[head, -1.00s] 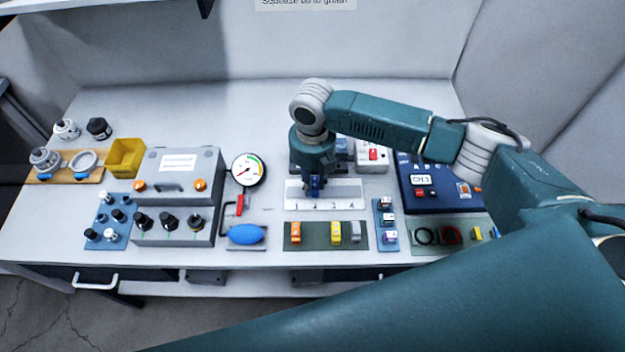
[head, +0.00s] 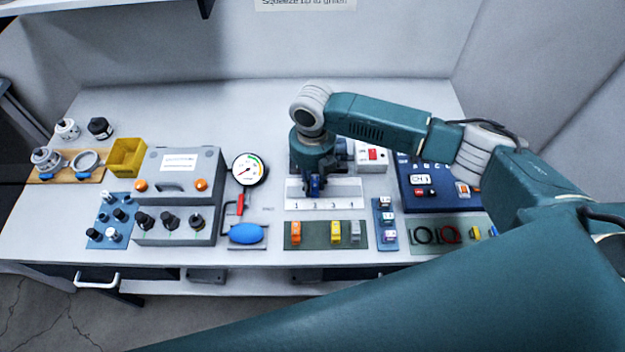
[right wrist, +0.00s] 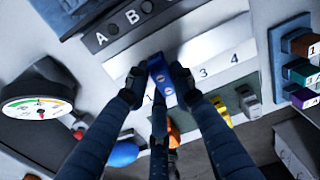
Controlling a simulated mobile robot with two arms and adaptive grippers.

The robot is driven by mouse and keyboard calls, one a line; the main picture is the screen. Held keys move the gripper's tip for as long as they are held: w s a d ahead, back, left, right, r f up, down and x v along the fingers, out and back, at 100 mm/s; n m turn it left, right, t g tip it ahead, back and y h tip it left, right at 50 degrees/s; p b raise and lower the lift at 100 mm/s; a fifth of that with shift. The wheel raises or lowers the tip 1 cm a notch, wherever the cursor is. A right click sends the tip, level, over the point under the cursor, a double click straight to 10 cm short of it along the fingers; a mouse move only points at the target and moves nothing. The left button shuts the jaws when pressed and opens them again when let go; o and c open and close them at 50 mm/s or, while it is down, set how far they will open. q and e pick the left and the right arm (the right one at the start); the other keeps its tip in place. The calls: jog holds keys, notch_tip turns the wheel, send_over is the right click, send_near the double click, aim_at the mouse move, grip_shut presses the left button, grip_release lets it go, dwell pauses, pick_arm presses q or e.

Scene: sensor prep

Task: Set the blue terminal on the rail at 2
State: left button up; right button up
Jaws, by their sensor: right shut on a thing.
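The blue terminal (head: 316,186) is held in my right gripper (head: 316,190), which points down over the numbered rail plate (head: 348,201). In the right wrist view the blue terminal (right wrist: 161,79) sits between the fingertips of my right gripper (right wrist: 160,86), which are shut on it. It is at the plate, right of the number 1 and left of the 3, and it covers the place of the 2 in that view. Whether it is seated on the rail or just above it I cannot tell. My left gripper is not in view.
A green tray (head: 315,242) in front of the plate holds an orange terminal (head: 295,231), a yellow one (head: 336,231) and a grey one (head: 355,231). A gauge (head: 249,169) and blue bulb (head: 247,234) stand left. A blue strip (head: 385,243) with small blocks is right.

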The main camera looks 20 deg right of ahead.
jog(key=shift+f, duration=0.1)
dwell(0.7)
jog(key=o, duration=1)
jog(key=shift+o, duration=0.2)
jog(key=shift+r+p, duration=3.55)
jog(key=shift+p, duration=0.05)
jog(key=shift+f, duration=0.1)
